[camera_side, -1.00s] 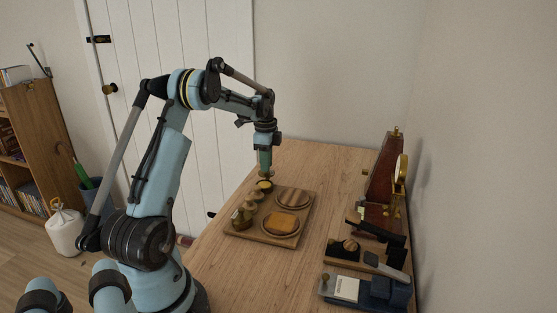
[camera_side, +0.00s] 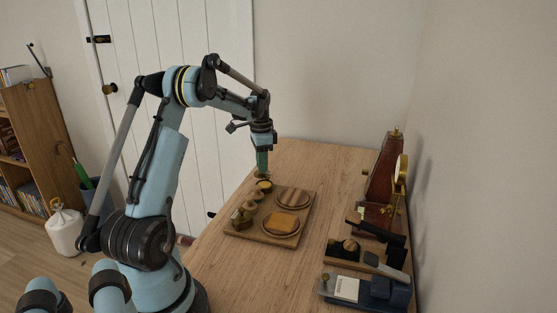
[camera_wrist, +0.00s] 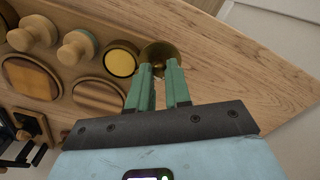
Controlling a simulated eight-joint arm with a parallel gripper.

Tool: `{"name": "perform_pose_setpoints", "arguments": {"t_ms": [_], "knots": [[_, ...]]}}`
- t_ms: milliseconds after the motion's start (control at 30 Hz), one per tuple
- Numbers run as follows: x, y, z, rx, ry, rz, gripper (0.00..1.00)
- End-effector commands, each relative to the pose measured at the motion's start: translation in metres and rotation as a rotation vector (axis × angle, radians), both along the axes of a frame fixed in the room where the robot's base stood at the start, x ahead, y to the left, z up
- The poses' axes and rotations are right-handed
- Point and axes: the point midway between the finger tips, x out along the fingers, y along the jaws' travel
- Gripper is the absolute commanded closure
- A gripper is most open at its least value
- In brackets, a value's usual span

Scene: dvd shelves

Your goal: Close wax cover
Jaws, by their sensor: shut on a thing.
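The wax cover (camera_wrist: 153,50), a round brass-coloured disc, is between the fingertips of my gripper (camera_wrist: 160,68), which is shut on it. In the wrist view the cover is just right of the open wax tin (camera_wrist: 121,61), a dark round tin with yellow wax showing. In the side view my gripper (camera_side: 263,173) points down just above and behind the wax tin (camera_side: 265,186). The tin sits at the far left corner of the wooden board (camera_side: 262,238). My fingers hide part of the cover, and its exact height above the table is hard to tell.
Wooden knobs (camera_wrist: 76,47) stand beside the tin, and two round wooden pieces (camera_side: 281,224) lie in the board. A metronome (camera_side: 386,168), a brass stand and dark tools are along the right wall. The table (camera_side: 325,165) behind the board is clear.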

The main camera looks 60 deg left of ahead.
Motion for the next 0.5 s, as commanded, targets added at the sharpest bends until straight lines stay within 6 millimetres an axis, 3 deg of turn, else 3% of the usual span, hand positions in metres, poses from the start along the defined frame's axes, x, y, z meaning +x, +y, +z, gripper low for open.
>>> {"name": "perform_pose_setpoints", "arguments": {"t_ms": [500], "knots": [[-0.014,-0.006,0.0,-0.001,0.0,0.49,1.0]]}}
